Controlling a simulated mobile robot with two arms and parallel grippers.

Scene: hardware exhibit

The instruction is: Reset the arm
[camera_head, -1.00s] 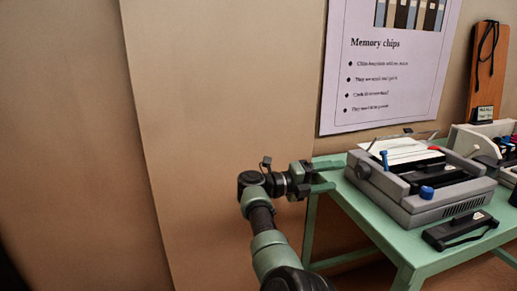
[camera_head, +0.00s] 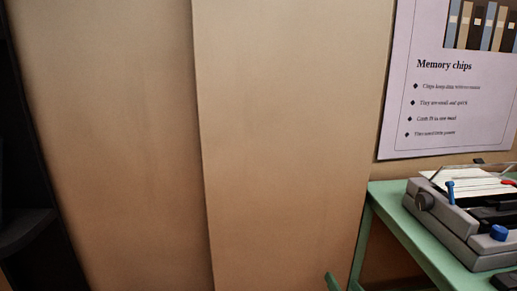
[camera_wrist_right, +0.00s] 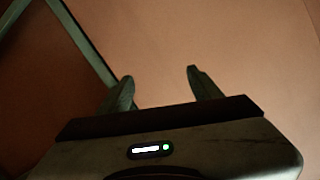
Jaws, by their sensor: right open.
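My right gripper (camera_wrist_right: 160,82) is open and empty in the right wrist view. Its two dark green fingers stand apart in front of a plain tan surface. In the head view only a small green tip of the right gripper (camera_head: 333,282) shows at the bottom edge, left of the table. The rest of the right arm is out of that picture. My left gripper is not in view.
A green table (camera_head: 413,234) stands at right, carrying a grey printer-like machine (camera_head: 455,228). A "Memory chips" poster (camera_head: 448,105) hangs above it. Tan wall panels (camera_head: 290,140) fill the middle. A dark structure (camera_head: 22,190) stands at far left. A green table leg (camera_wrist_right: 85,42) crosses the wrist view.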

